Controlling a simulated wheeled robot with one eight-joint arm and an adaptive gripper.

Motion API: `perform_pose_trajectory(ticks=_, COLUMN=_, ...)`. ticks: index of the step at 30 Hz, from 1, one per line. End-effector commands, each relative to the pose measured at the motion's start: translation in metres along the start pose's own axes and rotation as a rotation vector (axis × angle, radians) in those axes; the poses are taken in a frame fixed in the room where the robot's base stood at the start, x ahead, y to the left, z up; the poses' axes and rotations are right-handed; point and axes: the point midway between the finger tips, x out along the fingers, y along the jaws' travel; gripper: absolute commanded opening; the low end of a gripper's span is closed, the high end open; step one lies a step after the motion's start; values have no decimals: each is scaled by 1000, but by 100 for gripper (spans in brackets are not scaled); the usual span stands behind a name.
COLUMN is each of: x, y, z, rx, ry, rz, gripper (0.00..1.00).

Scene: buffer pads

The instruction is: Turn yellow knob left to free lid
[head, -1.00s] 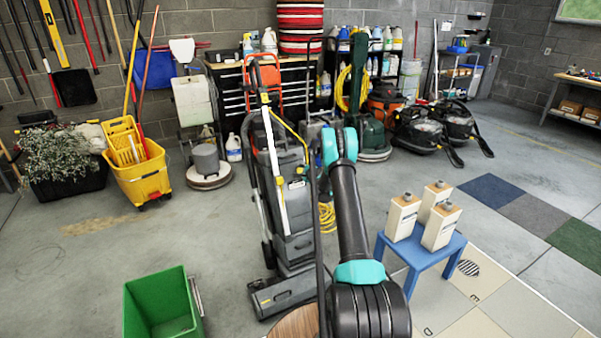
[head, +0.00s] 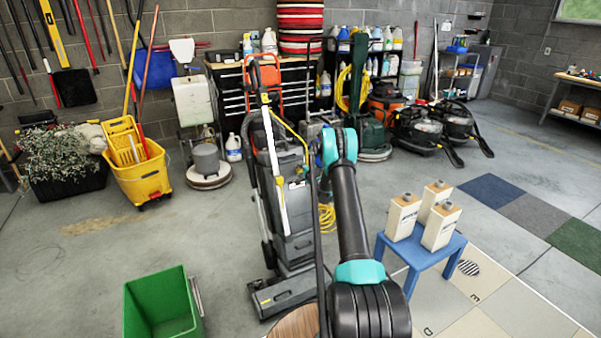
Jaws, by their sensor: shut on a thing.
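An upright grey and black floor machine (head: 298,225) stands in the middle of the head view, just left of my arm. A small yellow spot (head: 301,170) shows on its upper body. It is too small to tell whether this is the yellow knob, and I cannot make out a lid or its state. My arm rises from the bottom and bends at a teal joint beside the machine's upper part. My gripper is hidden beyond the arm, so its fingers and what they touch do not show.
A green open bin (head: 162,302) stands at the front left. A blue stool (head: 425,256) with three pale containers (head: 403,217) stands to the right of my arm. A yellow mop bucket (head: 141,177) is at the left. Open floor lies between the bucket and the machine.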

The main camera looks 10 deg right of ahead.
Motion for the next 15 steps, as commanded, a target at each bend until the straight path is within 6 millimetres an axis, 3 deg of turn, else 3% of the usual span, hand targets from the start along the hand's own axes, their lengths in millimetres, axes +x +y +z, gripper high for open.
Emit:
perform_pose_trajectory(ticks=5, x=0, y=1, z=1, rx=-1, ry=-2, rz=1, gripper=0)
perform_pose_trajectory(ticks=6, x=0, y=1, z=1, rx=0, ry=-2, rz=1, gripper=29)
perform_pose_trajectory(ticks=11, x=0, y=0, z=1, rx=0, ry=-1, rz=1, gripper=49)
perform_pose_trajectory(ticks=15, x=0, y=0, z=0, rx=1, ry=-1, rz=1, gripper=49)
